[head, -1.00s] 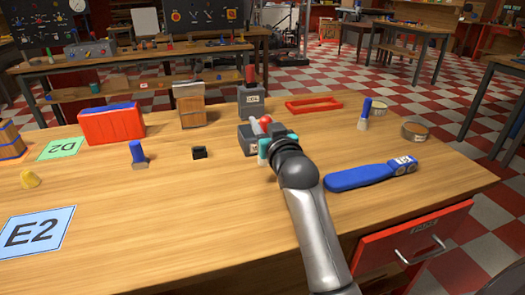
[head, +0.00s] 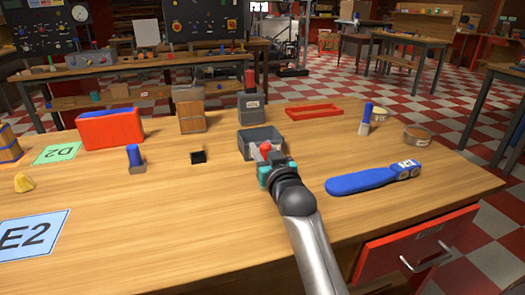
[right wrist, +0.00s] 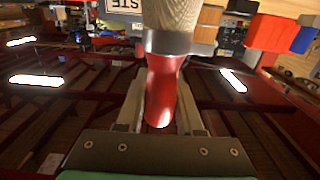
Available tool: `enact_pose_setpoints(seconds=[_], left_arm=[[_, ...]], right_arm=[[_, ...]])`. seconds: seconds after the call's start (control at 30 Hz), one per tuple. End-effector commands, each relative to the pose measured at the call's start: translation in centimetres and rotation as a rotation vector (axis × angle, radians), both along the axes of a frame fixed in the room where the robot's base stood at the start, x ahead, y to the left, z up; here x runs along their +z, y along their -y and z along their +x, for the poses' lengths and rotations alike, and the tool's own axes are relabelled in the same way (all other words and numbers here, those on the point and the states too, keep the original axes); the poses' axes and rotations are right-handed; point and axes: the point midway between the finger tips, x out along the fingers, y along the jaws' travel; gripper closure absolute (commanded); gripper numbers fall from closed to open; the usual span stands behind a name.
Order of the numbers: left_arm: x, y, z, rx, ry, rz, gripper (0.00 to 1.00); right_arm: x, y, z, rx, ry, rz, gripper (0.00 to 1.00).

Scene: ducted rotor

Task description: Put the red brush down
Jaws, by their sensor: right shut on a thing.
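My right gripper (head: 268,158) is shut on the red brush (head: 265,148), just in front of the grey bin on the workbench. In the right wrist view the brush's red handle (right wrist: 162,90) is between my two fingers (right wrist: 158,112), with a metal ferrule and pale bristles beyond it. In the head view the gripper and arm hide most of the brush. I cannot tell whether the brush touches the bench. My left gripper is not in view.
The open grey bin (head: 248,136) stands just behind my right gripper. A blue-handled tool (head: 360,181) lies to the right. Blue-handled brushes (head: 134,155) (head: 366,117) stand on either side. The bench's front middle (head: 170,215) is clear.

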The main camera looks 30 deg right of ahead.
Motion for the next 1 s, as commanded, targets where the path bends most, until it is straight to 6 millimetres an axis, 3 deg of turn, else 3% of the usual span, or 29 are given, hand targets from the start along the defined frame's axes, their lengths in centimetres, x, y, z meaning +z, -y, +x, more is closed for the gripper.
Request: enact_pose_setpoints(seconds=[0.67, 0.7, 0.93, 1.0], left_arm=[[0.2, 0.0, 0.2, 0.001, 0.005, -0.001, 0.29], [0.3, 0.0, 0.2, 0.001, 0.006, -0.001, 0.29], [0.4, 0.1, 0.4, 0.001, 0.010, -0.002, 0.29], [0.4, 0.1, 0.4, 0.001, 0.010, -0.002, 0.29]], right_arm=[[-1.1, 0.0, 0.0, 0.000, 0.002, 0.000, 1.00], [-1.1, 0.0, 0.0, 0.000, 0.001, 0.000, 0.62], [-1.1, 0.0, 0.0, 0.000, 0.001, 0.000, 0.36], [-1.1, 0.0, 0.0, 0.000, 0.001, 0.000, 0.34]])
